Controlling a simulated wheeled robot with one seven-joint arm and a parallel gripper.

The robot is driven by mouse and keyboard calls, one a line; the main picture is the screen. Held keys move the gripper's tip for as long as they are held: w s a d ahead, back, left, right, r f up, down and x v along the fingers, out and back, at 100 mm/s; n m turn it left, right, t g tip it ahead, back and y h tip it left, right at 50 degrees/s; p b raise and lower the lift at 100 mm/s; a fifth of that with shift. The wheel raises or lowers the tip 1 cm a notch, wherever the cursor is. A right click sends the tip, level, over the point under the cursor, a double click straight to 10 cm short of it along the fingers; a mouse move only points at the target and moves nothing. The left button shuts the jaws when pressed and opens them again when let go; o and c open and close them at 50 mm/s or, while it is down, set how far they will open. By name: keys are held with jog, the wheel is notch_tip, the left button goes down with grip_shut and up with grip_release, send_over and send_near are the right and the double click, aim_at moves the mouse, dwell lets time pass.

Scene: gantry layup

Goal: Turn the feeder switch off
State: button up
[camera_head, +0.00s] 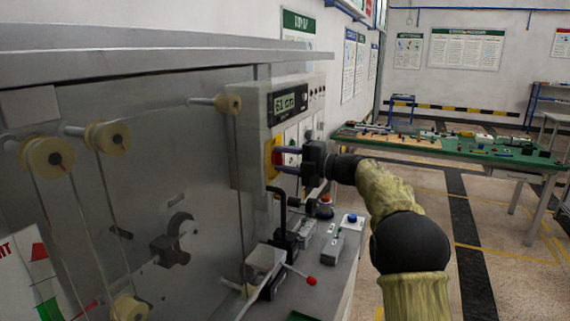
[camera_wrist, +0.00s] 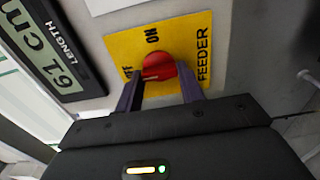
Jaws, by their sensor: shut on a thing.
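The feeder switch is a red rotary knob (camera_wrist: 158,67) on a yellow plate (camera_wrist: 205,38) marked FEEDER, with ON above the knob and OFF to its left in the wrist view. The head view shows the same yellow plate (camera_head: 268,163) on the front of the grey control box. My gripper (camera_wrist: 162,86) has its two fingers on either side of the red knob and is shut on it. The head view shows my gripper (camera_head: 287,160) reaching the plate from the right. The fingers partly hide the OFF label, and I cannot tell exactly where the knob points.
A length display (camera_head: 289,102) reading 61 cm sits above the switch. Below are a bench with a black clamp lever (camera_head: 281,210), a red-tipped lever (camera_head: 311,281) and a blue button (camera_head: 351,218). Spools (camera_head: 108,137) are at left. A green-topped table (camera_head: 440,150) stands behind right.

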jog(key=shift+f, duration=0.15)
jog(key=o, duration=1)
jog(key=shift+d, duration=0.1)
jog(key=b+v, duration=0.3)
jog(key=v, duration=1.4)
jog(key=shift+s+d, duration=0.1)
